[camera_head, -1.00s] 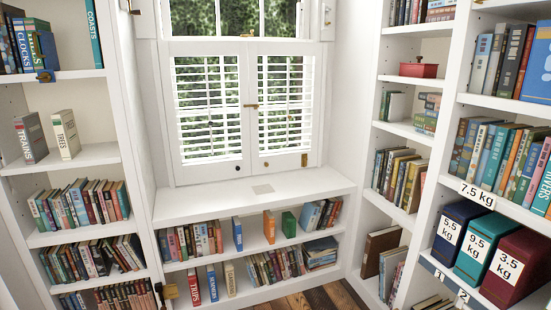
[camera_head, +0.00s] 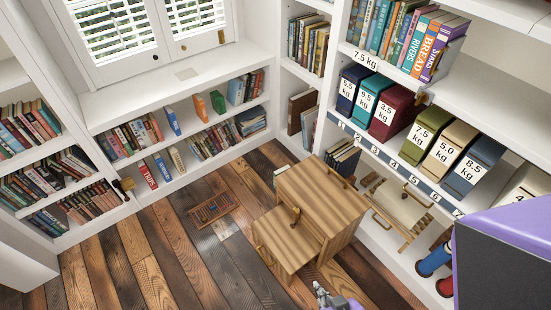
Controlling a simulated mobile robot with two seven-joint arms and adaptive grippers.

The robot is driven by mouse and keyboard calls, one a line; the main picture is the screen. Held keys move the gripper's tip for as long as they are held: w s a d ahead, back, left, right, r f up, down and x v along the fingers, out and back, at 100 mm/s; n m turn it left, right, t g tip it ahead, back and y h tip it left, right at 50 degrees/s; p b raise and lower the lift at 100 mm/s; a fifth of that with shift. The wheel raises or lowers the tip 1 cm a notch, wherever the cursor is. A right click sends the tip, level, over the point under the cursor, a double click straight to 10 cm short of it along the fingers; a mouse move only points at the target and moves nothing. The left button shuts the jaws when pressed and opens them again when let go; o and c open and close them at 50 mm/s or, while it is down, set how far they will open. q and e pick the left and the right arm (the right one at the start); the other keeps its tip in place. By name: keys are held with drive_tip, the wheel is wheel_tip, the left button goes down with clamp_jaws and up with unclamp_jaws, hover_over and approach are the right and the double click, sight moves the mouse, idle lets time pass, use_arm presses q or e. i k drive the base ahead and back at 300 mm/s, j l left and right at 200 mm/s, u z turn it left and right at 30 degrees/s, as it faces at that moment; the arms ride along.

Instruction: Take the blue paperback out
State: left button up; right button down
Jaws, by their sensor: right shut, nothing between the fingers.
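Several blue books stand on the low shelves under the window, and I cannot tell which is the blue paperback. One blue book (camera_head: 172,121) stands alone on the upper shelf, left of an orange book (camera_head: 200,107). Another blue book (camera_head: 162,167) stands on the lower shelf between a red book (camera_head: 147,174) and a cream book (camera_head: 177,158). My right gripper (camera_head: 321,288) shows small at the bottom edge, shut and empty, in front of a wooden cabinet and far from these books. My left gripper is out of view.
The wooden cabinet (camera_head: 338,203) with a box-like front part (camera_head: 284,252) stands on the plank floor. A floor vent (camera_head: 212,209) lies left of it. Weight-labelled boxes, including a red one (camera_head: 392,112), line the right shelf. Floor at left is clear.

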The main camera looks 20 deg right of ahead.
sight(170, 115)
drive_tip(key=i+j+z, duration=0.3)
drive_tip(key=i+j, duration=0.15)
drive_tip(key=i+j+z, duration=0.35)
drive_tip(key=i+j, duration=0.2)
drive_tip(key=i+j+z, duration=0.1)
drive_tip(key=i+j, duration=0.2)
drive_tip(key=i+j+z, duration=0.1)
drive_tip(key=i+j, duration=0.2)
drive_tip(key=j, duration=0.15)
drive_tip(key=i+j+z, duration=0.1)
drive_tip(key=i+j, duration=0.15)
drive_tip(key=j, duration=0.2)
